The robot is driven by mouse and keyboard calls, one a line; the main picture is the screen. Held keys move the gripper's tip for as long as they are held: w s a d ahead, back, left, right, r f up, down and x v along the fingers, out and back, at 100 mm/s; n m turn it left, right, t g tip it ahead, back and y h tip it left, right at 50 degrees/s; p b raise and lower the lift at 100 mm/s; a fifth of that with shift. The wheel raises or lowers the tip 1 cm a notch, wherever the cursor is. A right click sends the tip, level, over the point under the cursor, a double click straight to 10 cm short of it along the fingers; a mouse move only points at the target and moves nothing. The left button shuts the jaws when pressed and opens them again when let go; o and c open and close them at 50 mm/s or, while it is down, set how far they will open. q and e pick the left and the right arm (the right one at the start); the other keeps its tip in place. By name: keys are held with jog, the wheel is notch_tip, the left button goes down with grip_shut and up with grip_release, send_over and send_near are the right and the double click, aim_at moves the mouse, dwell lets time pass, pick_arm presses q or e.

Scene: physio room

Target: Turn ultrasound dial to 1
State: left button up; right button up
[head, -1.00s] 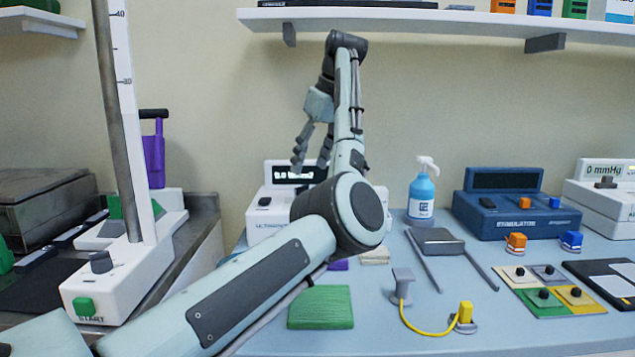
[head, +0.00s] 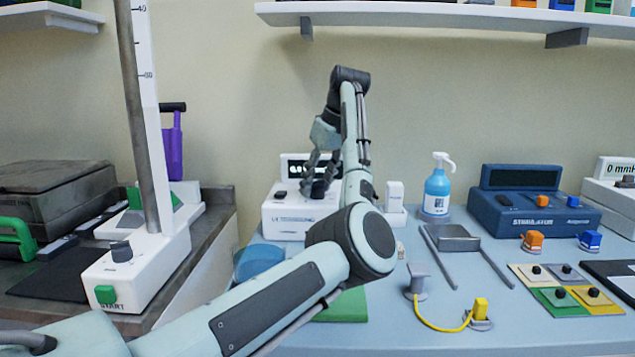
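The white ultrasound unit (head: 286,221) stands at the back left of the blue table, with a dark display (head: 296,166) whose digits are too small to read. A dark dial (head: 318,190) shows on its upper face, partly hidden by my gripper. My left gripper (head: 319,185) points down at the unit, its two fingers apart, one on each side of the dial. I cannot tell whether they touch it. My forearm covers the unit's right part. My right gripper is not in view.
A blue pump bottle (head: 437,193) and a dark blue stimulator (head: 530,213) stand right of the unit. A blue bowl-like item (head: 259,262) and a green pad (head: 345,306) lie partly behind my arm. A shelf (head: 420,16) hangs above. A white device with a post (head: 135,268) stands left.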

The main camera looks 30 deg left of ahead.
pick_arm(q)
jog(key=c, duration=0.8)
jog(key=shift+m, duration=0.5)
jog(key=m+t+h, duration=0.1)
jog(key=m+t, duration=0.1)
jog(key=m, duration=0.2)
jog(key=shift+m, duration=0.3)
jog(key=m+h, duration=0.1)
jog(key=m, duration=0.1)
jog(key=m+t, duration=0.1)
jog(key=m, duration=0.2)
jog(key=shift+m+h, duration=0.3)
jog(key=shift+h, duration=0.1)
jog(key=m+h, duration=0.1)
jog(key=m, duration=0.2)
jog(key=m+h, duration=0.1)
jog(key=m, duration=0.2)
jog(key=shift+r+t, duration=0.1)
jog(key=shift+t, duration=0.2)
jog(key=m+h, duration=0.1)
jog(key=m, duration=0.2)
jog(key=m+g+h, duration=0.1)
jog(key=m, duration=0.2)
jog(key=shift+m+h, duration=0.3)
